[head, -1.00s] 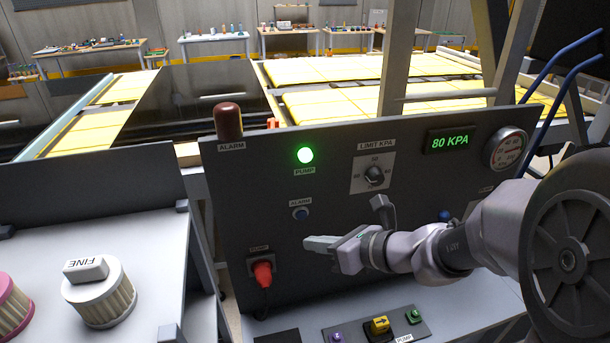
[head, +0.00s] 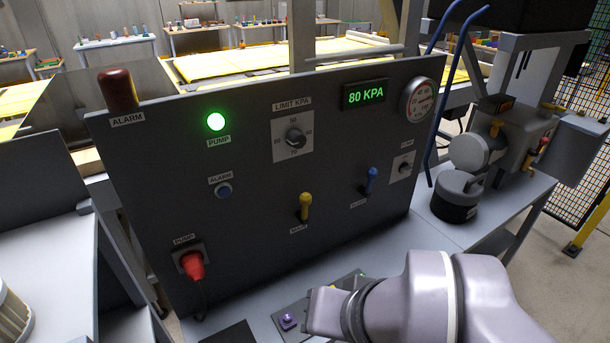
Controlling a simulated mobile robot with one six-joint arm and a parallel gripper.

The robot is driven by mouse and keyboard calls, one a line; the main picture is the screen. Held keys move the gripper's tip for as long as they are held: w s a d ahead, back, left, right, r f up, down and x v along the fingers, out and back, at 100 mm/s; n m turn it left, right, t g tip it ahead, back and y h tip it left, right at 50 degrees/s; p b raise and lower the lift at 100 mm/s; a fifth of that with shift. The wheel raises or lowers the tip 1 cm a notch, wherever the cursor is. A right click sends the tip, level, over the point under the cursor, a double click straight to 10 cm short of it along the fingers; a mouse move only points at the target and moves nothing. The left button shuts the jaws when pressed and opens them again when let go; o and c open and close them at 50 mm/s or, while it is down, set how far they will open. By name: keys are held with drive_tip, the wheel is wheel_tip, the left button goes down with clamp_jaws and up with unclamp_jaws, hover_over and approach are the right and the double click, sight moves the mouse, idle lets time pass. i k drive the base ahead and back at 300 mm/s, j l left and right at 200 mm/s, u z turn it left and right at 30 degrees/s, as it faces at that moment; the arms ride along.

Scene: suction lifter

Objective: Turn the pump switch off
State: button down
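A control box (head: 268,311) lies on the bench in front of the dark panel. My arm covers most of it, and only a small bit of yellow shows by my gripper, where the pump switch sits. Its position cannot be read. The green PUMP lamp (head: 216,121) on the panel is lit. My gripper (head: 318,312) is low over the control box, just right of its purple button (head: 288,321). Its fingers are seen end-on and partly hidden, so I cannot tell their opening or any contact.
The panel carries a red PUMP plug (head: 192,264), a yellow lever (head: 304,206), a blue lever (head: 371,181), a LIMIT KPA knob (head: 295,138) and an 80 KPA display (head: 365,95). Round canisters (head: 457,195) stand at the right. A filter (head: 14,318) is at lower left.

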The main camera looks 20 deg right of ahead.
sight(405, 169)
drive_tip(key=i+l, duration=0.1)
drive_tip(key=l, duration=0.8)
drive_tip(key=i+l, duration=0.15)
drive_tip(key=l, duration=0.3)
drive_tip(key=i+l, duration=0.1)
drive_tip(key=l, duration=0.35)
drive_tip(key=k+z, duration=0.05)
